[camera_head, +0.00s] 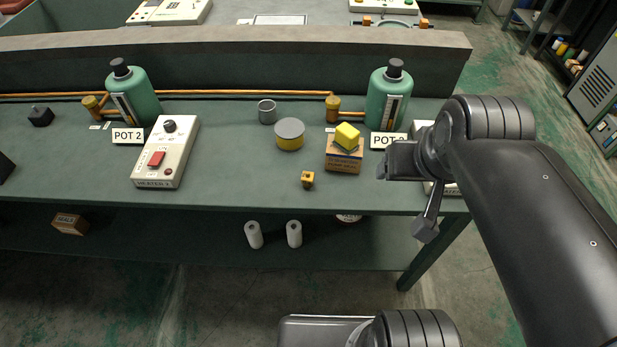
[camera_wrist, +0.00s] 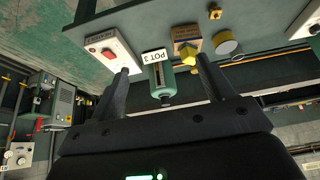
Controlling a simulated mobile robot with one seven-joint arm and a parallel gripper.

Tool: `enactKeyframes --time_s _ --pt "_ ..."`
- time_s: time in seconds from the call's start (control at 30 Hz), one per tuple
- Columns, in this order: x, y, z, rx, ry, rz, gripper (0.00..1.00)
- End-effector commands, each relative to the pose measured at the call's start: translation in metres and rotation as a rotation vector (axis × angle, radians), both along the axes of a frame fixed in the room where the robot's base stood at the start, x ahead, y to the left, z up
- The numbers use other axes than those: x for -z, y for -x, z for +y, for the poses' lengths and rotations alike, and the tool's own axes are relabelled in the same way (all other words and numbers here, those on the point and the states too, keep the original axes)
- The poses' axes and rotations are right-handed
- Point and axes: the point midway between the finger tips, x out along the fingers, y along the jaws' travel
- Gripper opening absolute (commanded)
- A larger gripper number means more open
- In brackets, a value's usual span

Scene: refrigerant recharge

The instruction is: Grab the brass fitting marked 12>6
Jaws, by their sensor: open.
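A small brass-coloured fitting (camera_head: 307,179) with a dark spot sits on the green bench near its front edge, left of my gripper. Its marking is too small to read. It also shows at the top of the wrist view (camera_wrist: 214,12). My gripper (camera_head: 408,193) is open and empty, over the right end of the bench near the right-hand pot. In the wrist view, nothing lies between its fingers (camera_wrist: 163,66) at close range; the green pot and its label show beyond them.
A cardboard box (camera_head: 344,160) with a yellow block (camera_head: 347,136) on top stands just behind and right of the fitting. A yellow tin (camera_head: 289,141) stands behind it. Green pots (camera_head: 388,98) and copper piping (camera_head: 230,93) line the back. A heater box (camera_head: 167,155) is left.

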Motion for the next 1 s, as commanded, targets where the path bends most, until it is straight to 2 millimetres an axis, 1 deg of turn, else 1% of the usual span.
enactKeyframes --time_s 0.4,0.43,0.63,0.87,1.0 --pt "0.0 0.0 0.0 0.0 0.0 0.0 0.74" --pt "0.0 0.0 0.0 0.0 0.0 0.0 0.73" --pt "0.0 0.0 0.0 0.0 0.0 0.0 0.57" --pt "0.0 -0.0002 0.0001 0.0 0.0 0.001 0.56" --pt "0.001 -0.0092 0.0038 0.002 -0.008 0.02 0.56"
